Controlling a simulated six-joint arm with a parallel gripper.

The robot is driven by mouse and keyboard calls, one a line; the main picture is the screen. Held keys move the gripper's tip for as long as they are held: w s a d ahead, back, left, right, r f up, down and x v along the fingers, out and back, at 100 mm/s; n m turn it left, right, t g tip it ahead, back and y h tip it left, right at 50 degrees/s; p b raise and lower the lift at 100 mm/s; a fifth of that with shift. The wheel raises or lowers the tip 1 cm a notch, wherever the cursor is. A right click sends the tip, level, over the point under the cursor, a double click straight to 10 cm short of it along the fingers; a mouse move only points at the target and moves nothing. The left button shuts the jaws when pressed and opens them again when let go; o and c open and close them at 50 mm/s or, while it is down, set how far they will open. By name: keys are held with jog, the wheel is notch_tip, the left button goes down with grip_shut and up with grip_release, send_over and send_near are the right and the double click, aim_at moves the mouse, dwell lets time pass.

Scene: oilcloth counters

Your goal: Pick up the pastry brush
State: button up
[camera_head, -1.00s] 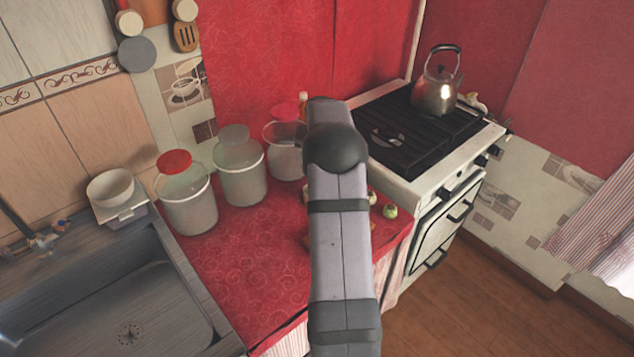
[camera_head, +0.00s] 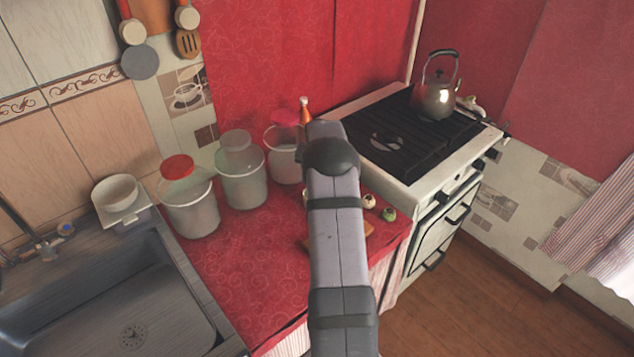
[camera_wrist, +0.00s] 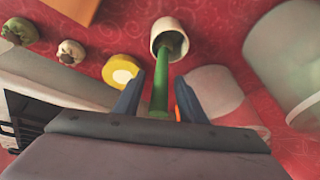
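In the wrist view, a green handle (camera_wrist: 160,92) rises out of a white cup (camera_wrist: 170,38) towards the camera. It may be the pastry brush, but I see no bristles. My gripper (camera_wrist: 160,77) is open, with its two dark fingers on either side of the green handle and visible gaps to it. In the head view my arm hides the gripper and the white cup.
Lidded jars (camera_head: 190,208) stand left of my arm on the red counter (camera_head: 240,255). A yellow round thing (camera_wrist: 123,70) lies close to the cup, with small vegetables (camera_wrist: 70,52) and an orange board (camera_wrist: 76,8) beyond. The stove (camera_head: 405,140) with a kettle (camera_head: 436,95) is right.

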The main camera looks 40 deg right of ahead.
jog(key=shift+x, duration=0.85)
jog(key=shift+c, duration=0.2)
grip_shut()
jog(key=shift+r, duration=0.15)
notch_tip(320, 180, up, 10)
jog(key=b, duration=0.2)
